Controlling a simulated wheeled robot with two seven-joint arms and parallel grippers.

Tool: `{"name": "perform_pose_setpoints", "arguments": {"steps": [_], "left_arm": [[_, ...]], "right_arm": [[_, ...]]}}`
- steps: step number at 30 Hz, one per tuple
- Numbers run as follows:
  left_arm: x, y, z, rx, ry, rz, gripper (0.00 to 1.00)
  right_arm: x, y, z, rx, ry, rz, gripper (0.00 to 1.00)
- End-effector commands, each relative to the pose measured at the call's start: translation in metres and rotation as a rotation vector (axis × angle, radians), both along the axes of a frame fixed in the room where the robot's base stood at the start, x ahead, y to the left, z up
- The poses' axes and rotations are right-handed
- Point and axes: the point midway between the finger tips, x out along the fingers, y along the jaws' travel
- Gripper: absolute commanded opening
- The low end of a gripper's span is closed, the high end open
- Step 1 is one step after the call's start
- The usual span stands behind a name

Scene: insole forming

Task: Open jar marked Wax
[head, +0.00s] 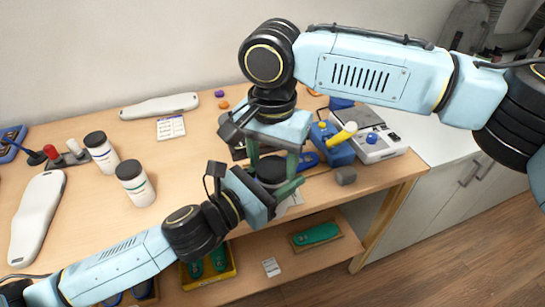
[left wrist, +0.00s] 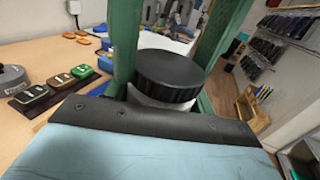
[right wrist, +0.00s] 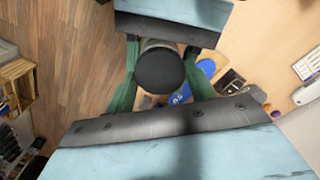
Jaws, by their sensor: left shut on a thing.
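A jar with a black ribbed lid (left wrist: 170,75) stands upright between my two grippers, over the table's front edge. A little of its pale body (left wrist: 160,100) shows below the lid; no label shows. My left gripper (head: 268,192) comes in from the side and is shut on the jar. My right gripper (head: 273,165) points down from above, with green fingers on both sides of the lid. In the right wrist view the round lid top (right wrist: 160,70) lies between these fingers. I cannot tell whether they press on it.
Two other white jars with black lids (head: 135,183) (head: 101,153) stand on the table (head: 85,210) at left. White insole-shaped pieces (head: 160,106) (head: 37,217) lie nearby. A blue tool with a yellow handle (head: 335,143) and a white device (head: 378,145) are at right. A shelf below holds green insoles (head: 316,234).

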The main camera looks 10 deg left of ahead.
Motion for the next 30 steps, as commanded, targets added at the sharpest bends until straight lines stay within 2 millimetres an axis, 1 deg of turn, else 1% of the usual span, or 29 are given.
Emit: {"name": "perform_pose_setpoints", "arguments": {"steps": [1,2,5,12,15,23,24,28,30], "left_arm": [[0.0001,0.0,0.0011,-0.001,-0.002,0.0,0.0],[0.0001,0.0,0.0011,-0.001,-0.002,0.0,0.0],[0.0002,-0.0001,0.001,-0.001,-0.002,0.0,0.0],[0.0001,0.0,0.0009,-0.001,-0.002,0.0,0.0],[0.0001,0.0,0.0009,-0.001,-0.002,0.0,0.0],[0.0001,0.0,0.0008,-0.001,-0.002,0.0,0.0],[0.0001,0.0,0.0008,-0.001,-0.002,0.0,0.0],[0.0001,0.0,0.0008,-0.001,-0.002,0.0,0.0],[0.0001,-0.0001,0.0009,-0.001,-0.002,0.0,0.0]], "right_arm": [[0.0002,-0.0002,0.0002,0.0,0.0,0.0,0.31],[0.0002,-0.0002,0.0002,0.0,-0.001,0.0,0.27],[0.0001,-0.0001,0.0002,0.0,0.0,0.012,0.27],[-0.0001,-0.0001,0.0,-0.001,0.002,0.238,0.27],[0.0003,-0.0001,0.0004,0.0,0.0,0.284,0.27],[0.0004,-0.0003,0.0006,-0.001,0.0,0.287,0.27],[0.0004,-0.0003,0.0006,-0.001,0.0,0.287,0.59],[0.0004,-0.0003,0.0006,0.0,-0.001,0.286,0.76],[0.0004,-0.0001,0.0006,0.0,-0.001,0.286,0.76]]}}
